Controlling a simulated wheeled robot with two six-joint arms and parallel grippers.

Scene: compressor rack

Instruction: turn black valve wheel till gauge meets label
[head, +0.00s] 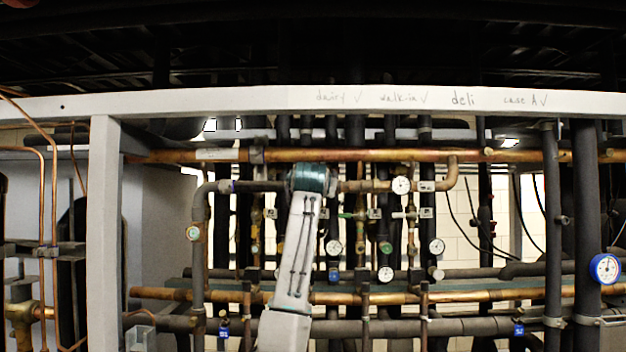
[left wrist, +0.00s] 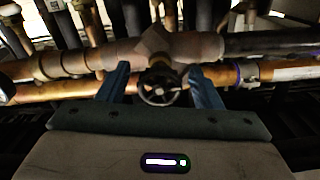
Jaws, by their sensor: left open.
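The black valve wheel (left wrist: 160,88) sits below a thick pipe in the left wrist view. My open left gripper (left wrist: 160,90) has one blue finger on each side of it, with visible gaps; I cannot tell whether anything touches. In the head view my left arm hides the wheel and gripper. A white-faced gauge (head: 402,185) is on the upper copper pipe, with a pale tag (head: 427,186) just right of it. A large blue-rimmed gauge (head: 605,268) is at the far right. Needles are too small to read, and I cannot tell which gauge or label is meant.
More small gauges (head: 385,273) and valves crowd the pipes. A white beam (head: 300,101) crosses above with handwritten words, "deli" the only one without a tick. A white post (head: 103,220) stands at left. Copper pipe (left wrist: 285,73) runs close behind the fingers.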

